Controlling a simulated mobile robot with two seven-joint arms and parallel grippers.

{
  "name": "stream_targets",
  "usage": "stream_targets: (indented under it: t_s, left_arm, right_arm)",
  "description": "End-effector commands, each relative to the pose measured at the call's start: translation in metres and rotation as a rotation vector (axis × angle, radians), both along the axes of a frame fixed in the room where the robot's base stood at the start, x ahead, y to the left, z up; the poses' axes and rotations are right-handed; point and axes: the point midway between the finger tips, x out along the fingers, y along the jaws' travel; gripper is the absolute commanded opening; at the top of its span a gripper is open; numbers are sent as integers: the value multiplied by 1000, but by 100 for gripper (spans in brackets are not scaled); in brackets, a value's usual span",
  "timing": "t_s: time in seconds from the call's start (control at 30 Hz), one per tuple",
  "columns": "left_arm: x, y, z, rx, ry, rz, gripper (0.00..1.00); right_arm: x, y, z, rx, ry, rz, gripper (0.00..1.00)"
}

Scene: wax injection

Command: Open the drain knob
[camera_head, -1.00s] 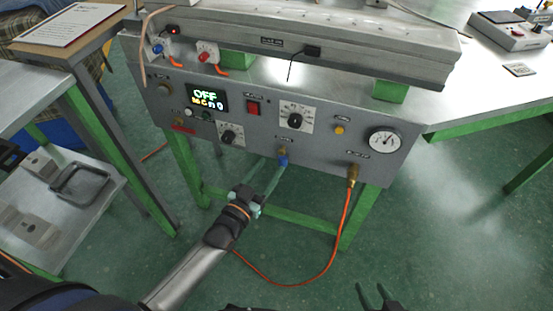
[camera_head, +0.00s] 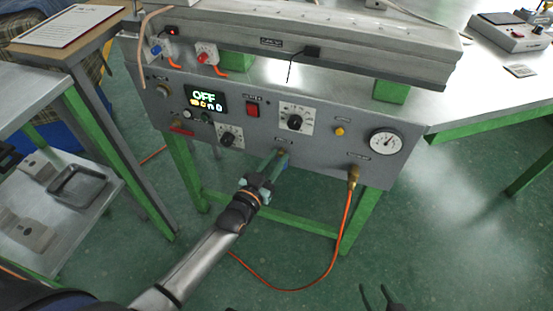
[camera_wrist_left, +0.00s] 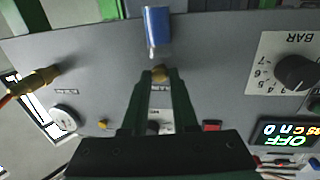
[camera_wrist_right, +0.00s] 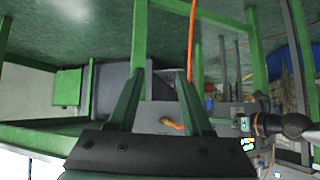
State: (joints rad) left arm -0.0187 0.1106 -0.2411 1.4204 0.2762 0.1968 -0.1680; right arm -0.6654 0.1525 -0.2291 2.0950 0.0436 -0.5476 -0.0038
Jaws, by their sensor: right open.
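My left gripper (camera_wrist_left: 160,85) is open, with a fingertip on either side of the brass stem in that view; the blue handle lies just beyond the tips. Whether the fingers touch the valve cannot be told.
The panel also carries a lit OFF display (camera_head: 206,99), a red switch (camera_head: 253,109), dials and a pressure gauge (camera_head: 386,141). An orange hose (camera_head: 345,225) hangs from a brass fitting (camera_head: 353,175) right of the valve. Green legs stand below the panel.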

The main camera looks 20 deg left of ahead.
Motion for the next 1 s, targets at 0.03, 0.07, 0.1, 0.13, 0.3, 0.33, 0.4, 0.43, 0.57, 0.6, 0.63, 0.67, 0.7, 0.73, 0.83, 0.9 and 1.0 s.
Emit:
stream_targets:
  t_s: [0.03, 0.07, 0.1, 0.13, 0.3, 0.33, 0.4, 0.43, 0.57, 0.6, 0.63, 0.67, 0.7, 0.73, 0.83, 0.9, 1.0]
  left_arm:
    - [0, 0, 0, 0, 0, 0, 18]
    - [0, 0, 0, 0, 0, 0, 14]
    - [0, 0, 0, 0, 0, 0, 10]
    - [0, 0, 0, 0, 0, 0, 6]
    - [0, 0, 0, 0, 0, 0, 0]
    - [0, 0, 0, 0, 0, 0, 0]
    - [0, 0, 0, 0, 0, 0, 0]
    - [0, 0, 0, 1, 0, 0, 0]
    - [0, 0, 0, -2, 0, 0, 0]
    - [0, 0, 0, -5, 0, 0, 0]
    - [0, 0, 0, -9, 0, 0, 0]
    - [0, 0, 0, -14, 0, 0, 0]
    - [0, 0, -1, -23, 0, 0, 0]
    - [0, 0, -1, -32, 0, 0, 0]
    - [0, 0, -1, -73, 2, -1, 0]
    - [0, 0, -2, -113, 2, -1, 0]
    - [0, 0, -2, -184, 3, -1, 0]
  right_arm:
    - [0, 0, 0, 1, 0, 1, 50]
    - [0, 0, 0, 0, 1, 1, 50]
    - [0, 1, 0, 0, 1, 1, 50]
    - [0, 1, -1, 0, 1, 1, 50]
    - [0, 1, -1, 1, 2, 1, 50]
    - [0, 1, -1, 1, 2, 1, 50]
    - [0, 1, -1, 1, 3, 1, 50]
    - [0, 1, -1, 1, 3, 1, 50]
    - [-1, 1, -1, 1, 3, 1, 50]
    - [0, 1, -1, 0, 3, 2, 50]
    - [0, 1, -2, 1, 2, 2, 50]
    - [0, 1, -2, 1, 1, 2, 50]
    - [0, 1, -1, 0, -1, 1, 50]
    - [0, 1, -1, 0, -3, 2, 50]
    - [2, 0, 0, -1, -17, 1, 50]
    - [6, 0, 4, -1, -39, 0, 50]
    - [11, 0, 11, 1, -75, 0, 50]
